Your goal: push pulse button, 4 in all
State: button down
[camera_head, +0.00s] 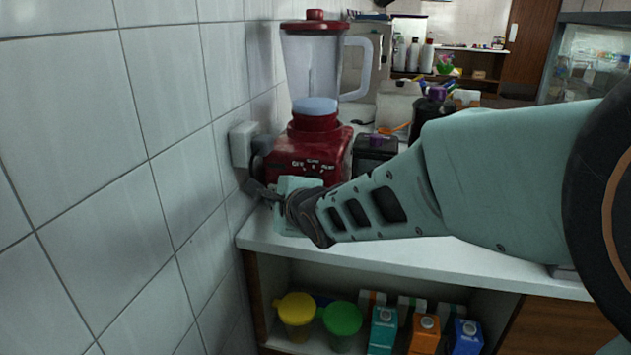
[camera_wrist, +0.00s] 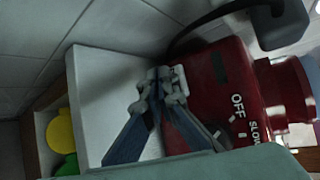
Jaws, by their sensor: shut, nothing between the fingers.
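A red blender (camera_head: 305,150) stands on the white counter in the left corner, with a clear jar (camera_head: 312,65) on top. Its front carries a row of labels and small buttons (camera_head: 312,168); the pulse button cannot be clearly picked out. In the wrist view the blender base (camera_wrist: 215,90) lies on its side in the picture, with "OFF" and "SLOW" readable and the pulse label hidden. My gripper (camera_head: 258,190) is shut and empty, low at the front left of the base. It also shows in the wrist view (camera_wrist: 162,82), in front of the base's edge; contact is unclear.
A white tiled wall (camera_head: 110,150) with a socket (camera_head: 243,143) is close on the left. A dark box (camera_head: 375,150) stands right of the blender. Below the counter (camera_head: 400,257), a shelf holds yellow (camera_head: 296,310) and green (camera_head: 342,320) lidded cups and several cartons.

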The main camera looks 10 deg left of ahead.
jog(key=shift+s+f, duration=0.1)
jog(key=shift+s, duration=0.05)
jog(key=shift+s+f+b, duration=0.1)
jog(key=shift+s+b, duration=0.15)
jog(key=shift+b, duration=0.25)
jog(key=shift+s+a+b, duration=0.2)
jog(key=shift+s+b, duration=0.6)
jog(key=shift+s, duration=0.15)
jog(key=s+b, duration=0.1)
jog(key=b, duration=0.1)
jog(key=shift+s+a+b, duration=0.15)
jog(key=shift+s+b, duration=0.15)
jog(key=shift+s+r+b, duration=0.3)
jog(key=shift+s+b, duration=0.1)
jog(key=shift+s, duration=0.1)
jog(key=shift+w+r, duration=0.1)
dwell(0.6)
